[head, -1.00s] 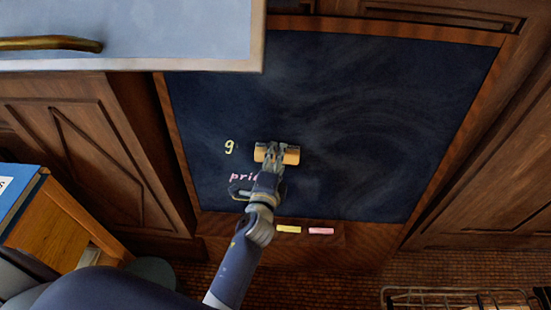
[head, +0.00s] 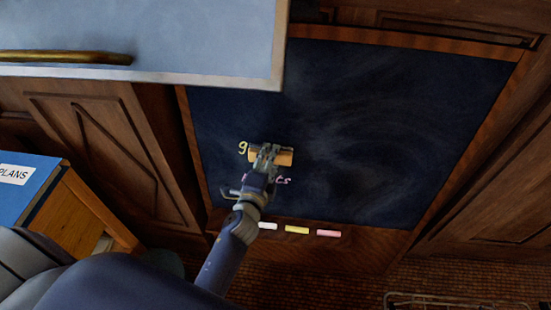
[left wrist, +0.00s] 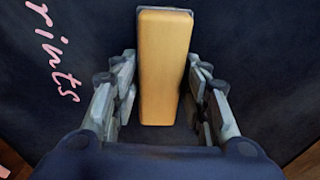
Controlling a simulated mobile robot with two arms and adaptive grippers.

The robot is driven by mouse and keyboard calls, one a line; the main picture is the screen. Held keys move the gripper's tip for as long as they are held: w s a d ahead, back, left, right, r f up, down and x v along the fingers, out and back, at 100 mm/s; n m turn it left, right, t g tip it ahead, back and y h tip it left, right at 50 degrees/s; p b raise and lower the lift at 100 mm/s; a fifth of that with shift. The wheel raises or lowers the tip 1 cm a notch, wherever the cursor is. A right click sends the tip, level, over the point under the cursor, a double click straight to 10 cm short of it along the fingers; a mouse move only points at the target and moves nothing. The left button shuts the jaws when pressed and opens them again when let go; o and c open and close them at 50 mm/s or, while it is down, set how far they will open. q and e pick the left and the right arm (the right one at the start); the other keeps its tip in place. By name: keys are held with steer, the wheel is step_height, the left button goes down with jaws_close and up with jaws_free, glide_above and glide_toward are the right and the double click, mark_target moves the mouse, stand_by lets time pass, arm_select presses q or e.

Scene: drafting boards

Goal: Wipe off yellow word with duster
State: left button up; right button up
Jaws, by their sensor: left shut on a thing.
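My left gripper (head: 267,153) is shut on the duster, a block with a tan wooden back (head: 285,157), held against or just off the blackboard (head: 400,110); exact contact cannot be told. The left wrist view shows the duster (left wrist: 162,70) upright between the fingers. A yellow letter "g" (head: 243,148) shows right at the duster's left end. Any yellow writing behind the duster is hidden. Below it is a pink word (head: 284,181), partly covered by my gripper; the left wrist view shows its letters "rints" (left wrist: 52,50). My right gripper is not in view.
The ledge below the board holds white chalk (head: 267,226), yellow chalk (head: 297,230) and pink chalk (head: 329,233). A pale panel with a brass handle (head: 65,57) covers the board's upper left. A blue-topped wooden box (head: 75,215) stands left. The board's right side is free.

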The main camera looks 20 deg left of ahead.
mark_target(238, 147)
arm_select(q)
steer(key=shift+s+a+p, duration=0.15)
steer(key=shift+a+p, duration=0.05)
steer(key=shift+a, duration=0.65)
steer(key=shift+s+a+p, duration=0.15)
steer(key=shift+a+p, duration=0.05)
steer(key=shift+a, duration=0.6)
steer(key=shift+s+a+p, duration=0.2)
steer(key=shift+s+a, duration=0.05)
steer(key=shift+a, duration=0.65)
steer(key=shift+s+a+p, duration=0.2)
steer(key=shift+a, duration=0.7)
steer(key=shift+s+a, duration=0.25)
steer(key=shift+a, duration=0.6)
steer(key=shift+s+a, duration=0.2)
steer(key=shift+a, duration=0.6)
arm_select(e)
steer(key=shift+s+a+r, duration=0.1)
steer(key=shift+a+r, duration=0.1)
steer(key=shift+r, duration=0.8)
arm_select(q)
steer(key=s+d+p, duration=0.1)
steer(key=s, duration=0.4)
steer(key=shift+s+d+r, duration=0.2)
steer(key=shift+s+r, duration=0.2)
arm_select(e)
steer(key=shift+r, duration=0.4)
